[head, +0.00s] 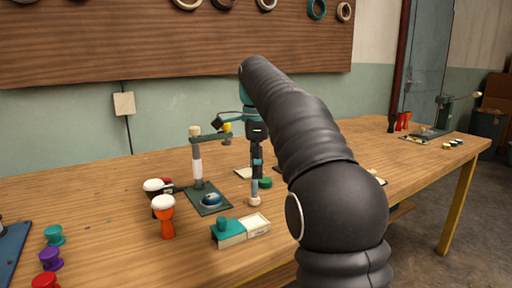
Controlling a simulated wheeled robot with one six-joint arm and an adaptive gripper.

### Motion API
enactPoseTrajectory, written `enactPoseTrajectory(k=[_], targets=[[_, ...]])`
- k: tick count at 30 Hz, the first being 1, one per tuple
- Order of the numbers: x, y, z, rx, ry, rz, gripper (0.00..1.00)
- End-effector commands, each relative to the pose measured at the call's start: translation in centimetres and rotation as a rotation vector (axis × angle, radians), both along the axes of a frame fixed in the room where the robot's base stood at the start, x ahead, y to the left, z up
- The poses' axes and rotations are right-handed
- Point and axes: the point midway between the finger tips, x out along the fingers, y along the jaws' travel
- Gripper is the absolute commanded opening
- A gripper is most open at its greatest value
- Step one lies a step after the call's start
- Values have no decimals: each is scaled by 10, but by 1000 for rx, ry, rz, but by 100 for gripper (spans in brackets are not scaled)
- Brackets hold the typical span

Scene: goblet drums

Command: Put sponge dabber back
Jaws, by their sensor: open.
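What looks like the sponge dabber (255,200), a slim grey stem with a cream lower end, stands upright below my gripper (257,170). My gripper points down at the dabber's top and is open. Whether its fingers surround the stem or stop just above it is too small to tell. A small teal and cream holder (232,240) with a short teal cylinder on its left part and a pale pad on its right part sits in front of the dabber, nearer the table's front edge.
A stand on a dark green plate (210,208) with a blue-white round piece is just left of my gripper. An orange goblet drum (166,222) stands farther left. A green disc (265,183) lies behind the dabber. Coloured spools (52,257) are at the front left. Bare wooden tabletop (110,195) shows farther left.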

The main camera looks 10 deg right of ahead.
Motion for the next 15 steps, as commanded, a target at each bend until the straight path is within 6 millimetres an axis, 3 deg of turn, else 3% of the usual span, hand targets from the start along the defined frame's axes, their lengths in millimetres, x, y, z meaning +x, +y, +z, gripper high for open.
enactPoseTrajectory(k=[6,15], targets=[[1,0,27,0,-1,0,57],[0,0,40,0,1,0,57]])
